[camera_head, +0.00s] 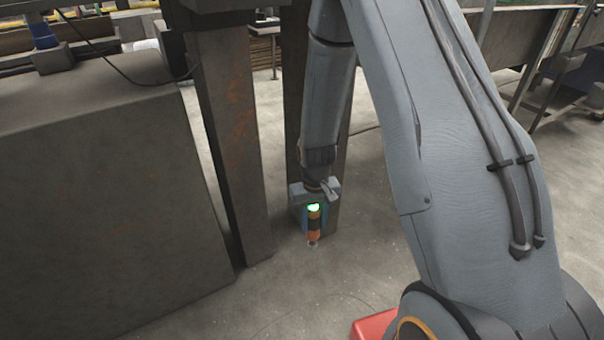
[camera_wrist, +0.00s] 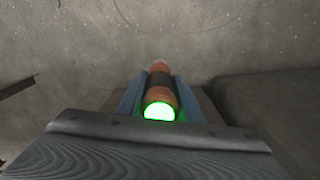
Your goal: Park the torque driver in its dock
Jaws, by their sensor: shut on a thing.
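The torque driver (camera_head: 314,223) is an orange cylinder with a dark band and a glowing green end. My gripper (camera_head: 313,217) is shut on it, with one blue-grey finger on each side. In the head view it hangs roughly upright, green end up, in front of a dark post. In the wrist view the driver (camera_wrist: 160,82) lies between the two fingers of my gripper (camera_wrist: 160,92), green end nearest the camera, pale tip pointing away over the floor. I cannot make out the dock in either view.
A rusty dark post (camera_head: 232,140) stands left of my gripper, with another post (camera_head: 295,100) behind my arm. A large dark block (camera_head: 100,200) fills the left side. Concrete floor (camera_head: 290,290) is open below the driver. A bench (camera_head: 525,60) stands at the right.

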